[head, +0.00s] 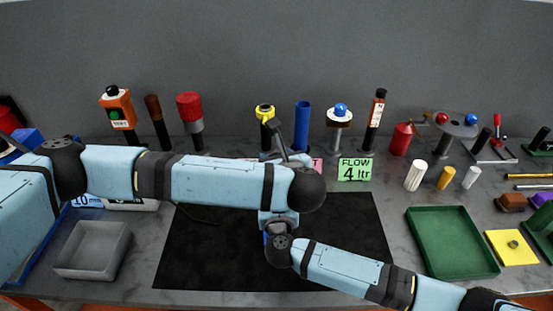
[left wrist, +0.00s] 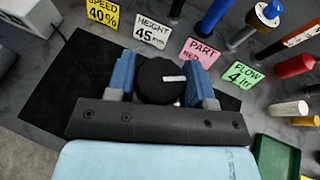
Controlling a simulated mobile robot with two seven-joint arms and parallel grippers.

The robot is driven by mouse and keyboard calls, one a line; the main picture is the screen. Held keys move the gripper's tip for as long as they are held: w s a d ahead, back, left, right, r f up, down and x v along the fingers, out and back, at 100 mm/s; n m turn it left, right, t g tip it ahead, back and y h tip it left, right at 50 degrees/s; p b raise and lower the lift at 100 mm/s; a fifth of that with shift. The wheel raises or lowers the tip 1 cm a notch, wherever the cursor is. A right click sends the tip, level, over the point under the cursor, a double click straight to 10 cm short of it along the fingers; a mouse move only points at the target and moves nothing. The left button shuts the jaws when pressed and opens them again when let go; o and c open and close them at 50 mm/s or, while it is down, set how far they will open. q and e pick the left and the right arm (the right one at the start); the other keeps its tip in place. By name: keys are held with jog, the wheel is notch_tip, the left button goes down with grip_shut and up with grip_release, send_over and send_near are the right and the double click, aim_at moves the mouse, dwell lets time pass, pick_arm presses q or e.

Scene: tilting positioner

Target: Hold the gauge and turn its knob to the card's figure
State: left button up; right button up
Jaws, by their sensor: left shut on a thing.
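In the left wrist view the two blue fingers of my left gripper (left wrist: 162,64) are closed around the gauge (left wrist: 158,86). I see it as a black round top with a small white mark; its scale and any figure cannot be read. In the head view my arms cover this spot. The green FLOW card (head: 355,168) reads 4 ltr; it also shows in the left wrist view (left wrist: 239,75). My right arm reaches in from the lower right of the head view, but its fingers cannot be made out.
Yellow SPEED 40% (left wrist: 103,13), white HEIGHT 45 (left wrist: 152,33) and pink PART (left wrist: 201,52) cards stand beside FLOW. Several upright posts line the back. A black mat (head: 200,255) lies between a grey bin (head: 92,265) and a green tray (head: 452,268); its front left is clear.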

pick_arm(q)
jog(key=n+y, duration=0.1)
jog(key=n+g+y, duration=0.1)
jog(key=shift+w+d+r+y, duration=0.1)
jog(key=shift+r+y, duration=0.1)
jog(key=shift+y, duration=0.1)
pick_arm(e)
jog(key=shift+s+a, duration=0.1)
pick_arm(q)
jog(key=shift+d+n+g+y, duration=0.2)
jog(key=shift+n+g+y, duration=0.2)
jog(key=shift+n, duration=0.3)
jog(key=shift+a+f+n+g+y, duration=0.15)
jog(key=shift+n+g+y, duration=0.45)
jog(key=shift+n+y, duration=0.3)
jog(key=shift+a+n+g+y, duration=0.1)
jog(key=shift+n+g+y, duration=0.7)
jog(key=shift+n+g, duration=0.15)
jog(key=shift+n, duration=0.25)
jog(key=shift+a, duration=0.1)
jog(key=o, duration=0.9)
jog(key=shift+g, duration=0.25)
jog(key=shift+o, duration=0.2)
